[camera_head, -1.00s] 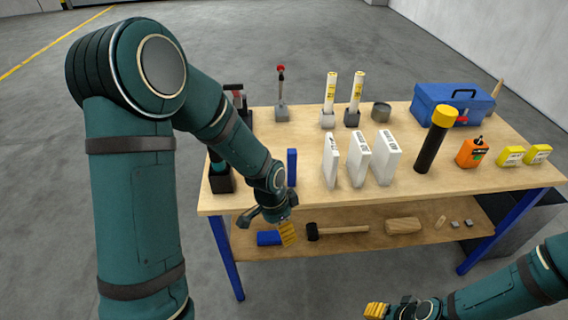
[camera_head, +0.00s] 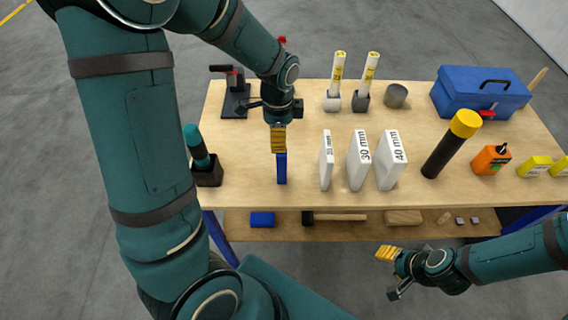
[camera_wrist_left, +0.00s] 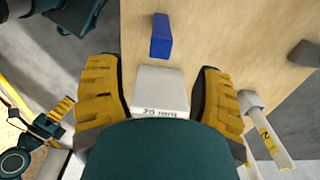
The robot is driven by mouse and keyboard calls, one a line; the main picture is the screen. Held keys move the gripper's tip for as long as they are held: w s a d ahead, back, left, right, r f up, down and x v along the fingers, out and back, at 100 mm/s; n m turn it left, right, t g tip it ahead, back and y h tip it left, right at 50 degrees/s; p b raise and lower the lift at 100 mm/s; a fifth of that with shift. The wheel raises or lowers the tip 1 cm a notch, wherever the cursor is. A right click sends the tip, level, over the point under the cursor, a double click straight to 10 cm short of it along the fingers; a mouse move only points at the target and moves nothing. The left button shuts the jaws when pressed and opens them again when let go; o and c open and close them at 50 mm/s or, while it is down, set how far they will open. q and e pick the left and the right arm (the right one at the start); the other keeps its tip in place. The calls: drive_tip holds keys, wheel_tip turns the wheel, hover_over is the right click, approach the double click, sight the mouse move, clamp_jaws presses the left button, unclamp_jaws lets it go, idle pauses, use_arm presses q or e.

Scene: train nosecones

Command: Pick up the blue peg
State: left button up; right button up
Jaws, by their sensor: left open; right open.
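The blue peg (camera_head: 282,168) stands upright on the wooden table, left of the white blocks. My left gripper (camera_head: 278,140) is above it in the head view, and its yellow fingers hide the peg's upper end. In the left wrist view the blue peg (camera_wrist_left: 161,36) lies ahead of the fingertips, outside the gap. The left gripper (camera_wrist_left: 160,92) is open there, with the white block marked 20 mm (camera_wrist_left: 160,90) seen between its fingers. My right gripper (camera_head: 387,254) is open and empty in front of the table, low at right.
White blocks marked 20 mm (camera_head: 326,162), 30 mm (camera_head: 358,165) and 40 mm (camera_head: 388,165) stand right of the peg. A black holder with a green-handled tool (camera_head: 207,172) is at left. A black-yellow cylinder (camera_head: 447,148) and blue toolbox (camera_head: 480,95) are further right.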

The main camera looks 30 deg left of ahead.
sight(282, 158)
use_arm(q)
wheel_tip(282, 158, down, 4)
drive_tip(key=shift+f, duration=0.2)
drive_tip(key=shift+w+d+f, duration=0.1)
drive_tip(key=shift+w+f, duration=0.05)
drive_tip(key=shift+f, duration=1.35)
drive_tip(key=shift+w+d+f, duration=0.1)
drive_tip(key=shift+w+f, duration=0.05)
drive_tip(key=shift+f, duration=1.35)
drive_tip(key=shift+s, duration=0.1)
clamp_jaws()
